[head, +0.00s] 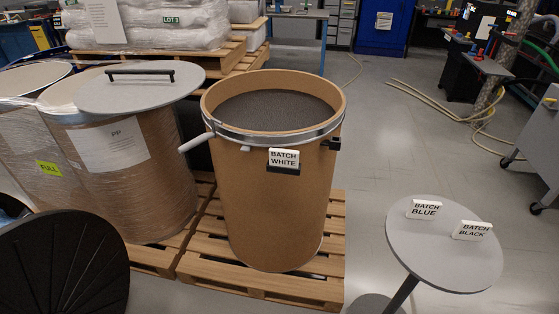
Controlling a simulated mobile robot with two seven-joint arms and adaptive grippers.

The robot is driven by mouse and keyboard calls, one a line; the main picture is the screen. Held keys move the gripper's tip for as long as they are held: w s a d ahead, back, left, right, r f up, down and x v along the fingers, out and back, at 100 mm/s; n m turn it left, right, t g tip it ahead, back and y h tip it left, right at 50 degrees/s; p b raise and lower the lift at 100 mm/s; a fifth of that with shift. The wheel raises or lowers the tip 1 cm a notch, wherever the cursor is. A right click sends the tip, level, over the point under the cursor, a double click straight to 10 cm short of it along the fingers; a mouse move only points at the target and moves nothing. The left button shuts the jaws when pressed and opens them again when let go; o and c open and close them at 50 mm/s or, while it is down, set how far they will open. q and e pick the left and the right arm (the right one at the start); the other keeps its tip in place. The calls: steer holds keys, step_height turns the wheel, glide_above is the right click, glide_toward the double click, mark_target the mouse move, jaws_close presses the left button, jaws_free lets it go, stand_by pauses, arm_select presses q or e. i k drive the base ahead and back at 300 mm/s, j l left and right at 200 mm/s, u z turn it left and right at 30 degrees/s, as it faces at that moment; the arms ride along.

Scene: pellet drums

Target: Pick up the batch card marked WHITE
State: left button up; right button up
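The white card (284,158) reading BATCH WHITE sits upright in a dark holder (283,171) on the front of the open brown drum (268,218), just below its metal rim band. Two other white cards, BATCH BLUE (424,208) and BATCH BLACK (472,230), stand on a small round grey table (421,251) at the right. Neither of my grippers shows in the head view.
The drum, filled with dark grey pellets (272,111), stands on a wooden pallet (261,288). A lidded, wrapped drum (143,193) stands to its left. A black ribbed disc (62,265) is at bottom left. Hoses (440,110) lie on the floor behind; floor between drum and table is clear.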

mark_target(281, 158)
steer(key=i+j, duration=0.15)
steer(key=j, duration=0.2)
steer(key=i+j, duration=0.1)
steer(key=j, duration=0.2)
steer(key=i+j, duration=0.15)
steer(key=j, duration=0.2)
steer(key=i+j, duration=0.1)
steer(key=j, duration=0.2)
steer(key=i+j, duration=0.15)
steer(key=j, duration=0.2)
steer(key=z, duration=0.05)
